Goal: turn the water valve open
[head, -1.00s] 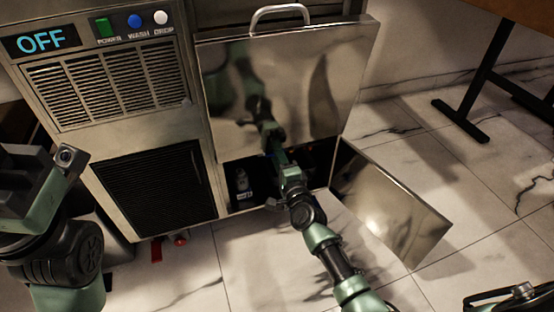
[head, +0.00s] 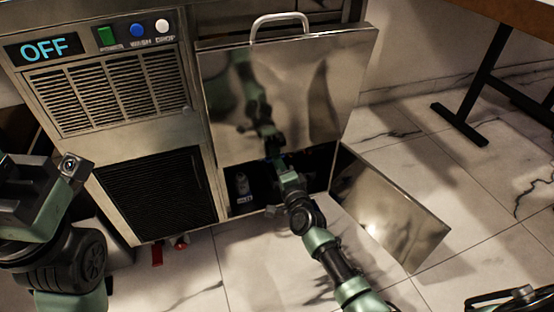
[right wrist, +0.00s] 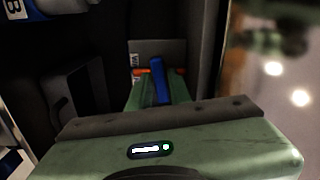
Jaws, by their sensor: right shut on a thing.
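The blue valve handle (right wrist: 160,82) shows in the right wrist view as a narrow upright bar in front of a pale label with partly hidden letters. My right gripper (right wrist: 158,73) is shut on this handle, with an orange-red patch on either side of it. In the head view my right arm reaches into the dark opening at the bottom of the steel machine, and the right gripper (head: 278,158) is in shadow there. The valve body and pipe are hidden. My left arm stands at the left edge of the head view; its fingertips do not show.
A steel panel with a handle (head: 290,85) hangs above the opening. An open door (head: 390,210) stands to its right. A bottle (head: 241,183) stands inside, left of my arm. Red fittings (head: 157,254) show under the machine. The display (head: 44,48) reads OFF.

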